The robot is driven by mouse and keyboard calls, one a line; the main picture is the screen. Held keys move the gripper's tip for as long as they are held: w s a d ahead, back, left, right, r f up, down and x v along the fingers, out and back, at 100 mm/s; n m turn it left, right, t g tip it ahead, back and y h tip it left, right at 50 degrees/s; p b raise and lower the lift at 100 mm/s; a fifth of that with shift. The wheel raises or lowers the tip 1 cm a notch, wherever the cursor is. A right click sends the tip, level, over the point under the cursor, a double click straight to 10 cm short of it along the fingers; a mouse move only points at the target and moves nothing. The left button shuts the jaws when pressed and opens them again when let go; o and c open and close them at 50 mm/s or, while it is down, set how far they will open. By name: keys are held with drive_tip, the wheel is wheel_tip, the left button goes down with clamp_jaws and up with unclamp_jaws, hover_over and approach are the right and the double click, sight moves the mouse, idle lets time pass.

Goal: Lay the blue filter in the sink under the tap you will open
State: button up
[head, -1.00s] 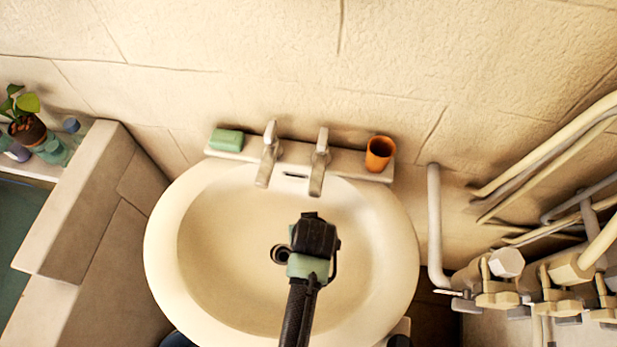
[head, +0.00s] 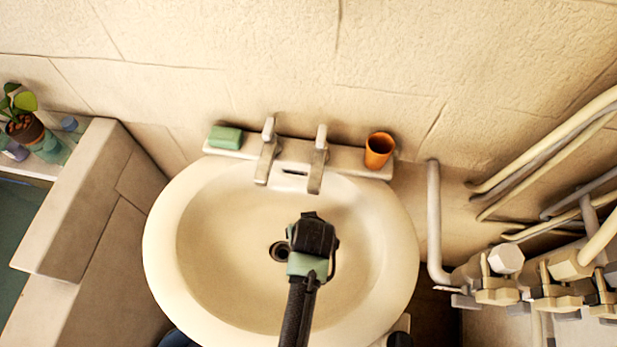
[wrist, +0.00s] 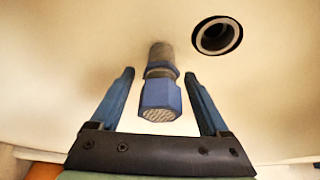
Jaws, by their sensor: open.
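The blue filter (wrist: 160,95), with a grey threaded neck and a mesh face, shows between my gripper's fingers in the wrist view. It is inside the basin; its contact with the surface is hard to judge. My gripper (wrist: 158,74) is open, one finger on each side of the filter with gaps. In the head view my gripper (head: 313,238) is over the basin, right of the drain, and hides the filter. The sink (head: 215,250) is cream and oval. A left tap (head: 267,158) and a right tap (head: 317,162) stand at its back; my gripper is in front of the right one.
The drain hole (head: 279,251) also shows in the wrist view (wrist: 217,36). A green soap (head: 225,137) and an orange cup (head: 379,150) sit on the back ledge. Pipes and valves (head: 500,275) crowd the right; a low wall (head: 90,200) stands left. The left basin is clear.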

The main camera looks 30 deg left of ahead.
drive_tip(key=p+v, duration=0.1)
drive_tip(key=v, duration=1.1)
drive_tip(key=shift+w+r, duration=0.1)
